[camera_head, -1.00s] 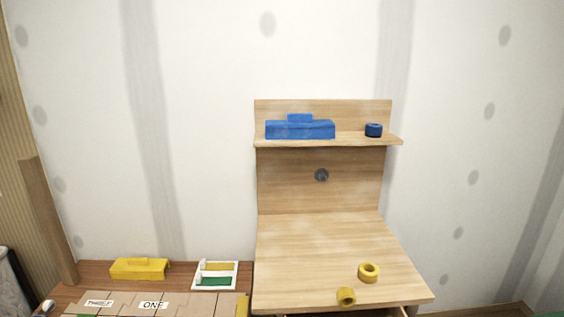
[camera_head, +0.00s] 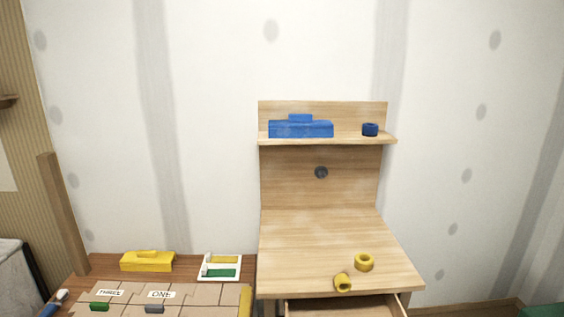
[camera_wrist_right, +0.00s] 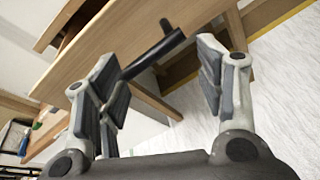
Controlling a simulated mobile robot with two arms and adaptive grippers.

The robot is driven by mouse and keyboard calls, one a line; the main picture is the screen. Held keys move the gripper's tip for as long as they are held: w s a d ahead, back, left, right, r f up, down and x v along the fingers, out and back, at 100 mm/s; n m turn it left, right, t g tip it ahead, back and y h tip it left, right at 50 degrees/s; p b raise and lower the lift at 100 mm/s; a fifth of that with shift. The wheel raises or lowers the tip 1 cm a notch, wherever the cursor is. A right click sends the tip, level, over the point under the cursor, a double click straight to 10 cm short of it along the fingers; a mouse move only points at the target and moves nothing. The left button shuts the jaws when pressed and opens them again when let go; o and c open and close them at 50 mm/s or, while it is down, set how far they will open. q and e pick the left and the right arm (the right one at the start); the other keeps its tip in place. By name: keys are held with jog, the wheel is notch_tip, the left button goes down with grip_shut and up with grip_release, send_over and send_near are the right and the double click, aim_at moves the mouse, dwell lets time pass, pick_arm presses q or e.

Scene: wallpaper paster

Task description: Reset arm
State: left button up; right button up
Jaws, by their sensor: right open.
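My right gripper (camera_wrist_right: 160,90) shows in the right wrist view with its two fingers apart and nothing between them. A dark bar-shaped handle (camera_wrist_right: 152,52) on the wooden desk shows beyond the fingers. I cannot tell how far the fingers are from it. Neither gripper shows in the head view. In that view the wooden desk (camera_head: 290,245) has an open drawer (camera_head: 340,306) at its lower front.
Two yellow rolls (camera_head: 364,262) lie on the desk. Its shelf holds a blue toolbox (camera_head: 300,129) and a blue roll (camera_head: 370,130). A yellow toolbox (camera_head: 147,262), a white tray (camera_head: 220,274) and cardboard boxes (camera_head: 205,297) are at lower left. Pale floor (camera_wrist_right: 265,90) lies beside the desk.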

jog(key=s+d+f+m+g+p, duration=0.1)
jog(key=s+d+f+m+g, duration=0.15)
jog(key=s+f+m, duration=0.6)
jog(key=s+d+f+m+g+p, duration=0.1)
jog(key=s+f+m+g, duration=0.3)
jog(key=f, duration=0.9)
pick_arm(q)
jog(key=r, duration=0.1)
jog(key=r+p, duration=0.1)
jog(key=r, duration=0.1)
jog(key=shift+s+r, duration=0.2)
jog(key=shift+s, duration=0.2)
pick_arm(e)
jog(key=s+f+m+g, duration=0.2)
jog(key=s+f+m, duration=0.2)
jog(key=s, duration=0.4)
jog(key=s+a+f+m+g, duration=0.1)
jog(key=s+f+m+g, duration=0.1)
jog(key=s+f+m, duration=0.3)
jog(key=s+f+m+g, duration=0.3)
jog(key=s+m, duration=0.4)
jog(key=s, duration=0.5)
jog(key=shift+s+a+f, duration=0.25)
jog(key=shift+s+f, duration=0.15)
jog(key=shift+f, duration=0.3)
